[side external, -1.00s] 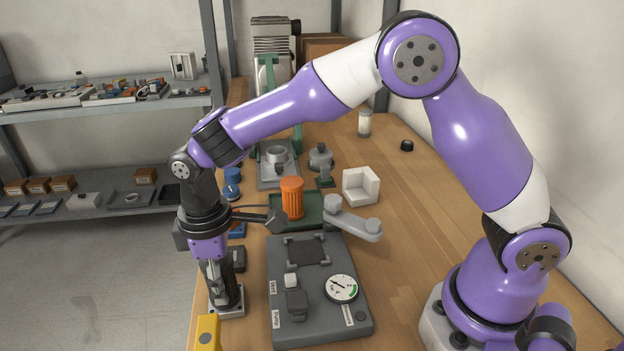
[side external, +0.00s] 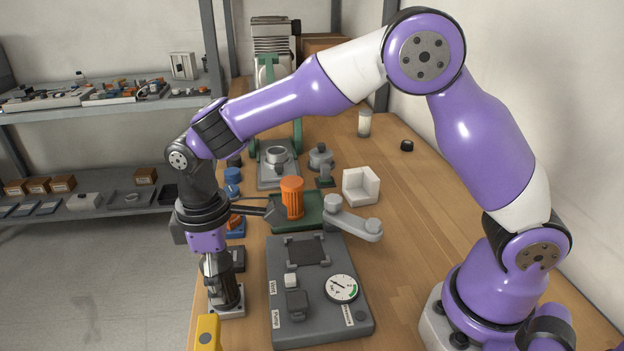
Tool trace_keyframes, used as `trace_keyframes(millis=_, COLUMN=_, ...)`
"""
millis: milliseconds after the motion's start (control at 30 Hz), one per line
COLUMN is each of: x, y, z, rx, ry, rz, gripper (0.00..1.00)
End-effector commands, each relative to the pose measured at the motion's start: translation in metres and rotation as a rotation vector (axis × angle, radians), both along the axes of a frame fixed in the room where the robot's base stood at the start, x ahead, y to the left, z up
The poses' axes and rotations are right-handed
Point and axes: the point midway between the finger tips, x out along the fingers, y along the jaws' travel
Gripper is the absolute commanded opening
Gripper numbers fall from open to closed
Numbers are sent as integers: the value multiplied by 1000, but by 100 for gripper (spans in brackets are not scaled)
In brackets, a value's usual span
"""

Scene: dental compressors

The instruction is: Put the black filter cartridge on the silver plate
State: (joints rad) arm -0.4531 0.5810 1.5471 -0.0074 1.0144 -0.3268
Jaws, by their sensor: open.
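A dark, upright cylinder, which looks like the black filter cartridge (side external: 228,293), stands on the small silver plate (side external: 230,312) at the left front edge of the bench. My gripper (side external: 221,286) points down at the cartridge's upper part, with its fingers open. The fingers partly hide the cartridge, and I cannot tell whether they still touch it. Only the plate's rim shows around the cartridge's foot.
A grey panel with a gauge (side external: 342,288) lies right of the plate. An orange ribbed cylinder (side external: 292,197) stands in a green tray (side external: 312,220) behind it. A yellow block (side external: 208,332) is close in front.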

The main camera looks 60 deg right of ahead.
Motion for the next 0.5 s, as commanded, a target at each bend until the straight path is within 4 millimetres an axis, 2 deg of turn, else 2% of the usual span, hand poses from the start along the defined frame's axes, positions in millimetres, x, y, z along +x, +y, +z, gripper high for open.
trace_keyframes(millis=300, x=1, y=0, z=73, rx=3, ry=-6, rz=-1, gripper=82)
trace_keyframes(millis=500, x=1, y=0, z=102, rx=2, ry=-2, rz=-1, gripper=82)
